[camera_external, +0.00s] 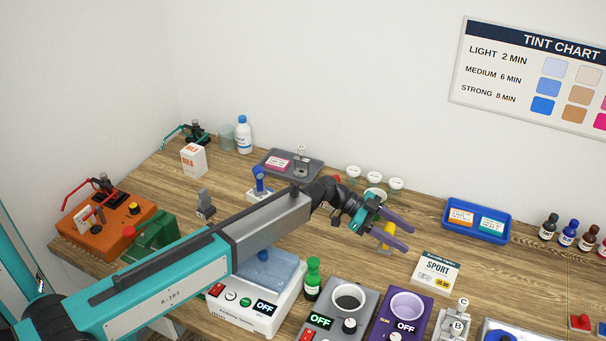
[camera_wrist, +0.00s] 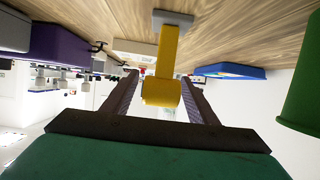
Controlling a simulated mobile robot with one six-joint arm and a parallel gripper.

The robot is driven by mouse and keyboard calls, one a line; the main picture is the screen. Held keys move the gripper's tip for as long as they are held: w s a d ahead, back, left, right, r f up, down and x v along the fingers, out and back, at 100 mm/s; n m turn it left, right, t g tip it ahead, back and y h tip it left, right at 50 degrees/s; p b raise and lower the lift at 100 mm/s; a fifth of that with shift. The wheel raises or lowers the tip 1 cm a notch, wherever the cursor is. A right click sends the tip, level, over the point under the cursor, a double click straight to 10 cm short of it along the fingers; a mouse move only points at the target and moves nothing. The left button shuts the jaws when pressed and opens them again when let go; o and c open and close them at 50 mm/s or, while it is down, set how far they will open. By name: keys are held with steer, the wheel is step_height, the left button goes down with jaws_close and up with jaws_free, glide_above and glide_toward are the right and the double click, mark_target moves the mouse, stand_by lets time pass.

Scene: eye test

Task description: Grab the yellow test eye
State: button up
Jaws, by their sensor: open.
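The yellow test eye (camera_external: 387,236) stands on the table below and between my gripper's fingers in the external view, partly hidden by the near finger. In the wrist view it is a yellow cylinder (camera_wrist: 160,93) on a yellow stem rising from a grey base (camera_wrist: 174,18). My gripper (camera_external: 408,239) is open, with dark purple fingers. In the wrist view my gripper (camera_wrist: 160,78) has one finger on each side of the yellow cylinder, with a visible gap on both sides. Nothing is held.
White-lidded jars (camera_external: 353,173) stand beyond the arm. A purple device (camera_external: 402,325) and a green bottle (camera_external: 312,281) are in front. Bare table shows between gripper and blue tray.

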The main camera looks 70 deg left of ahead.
steer(key=c, duration=1.2)
steer(key=shift+c, duration=0.2)
steer(key=shift+r, duration=0.2)
steer(key=s+d+r+b, duration=0.1)
steer(key=s+r+b, duration=0.1)
steer(key=s, duration=0.6)
steer(key=s+d+r+b, duration=0.2)
steer(key=s+b, duration=0.3)
steer(key=s, duration=0.2)
steer(key=shift+s+r, duration=0.3)
steer(key=shift+s, duration=0.05)
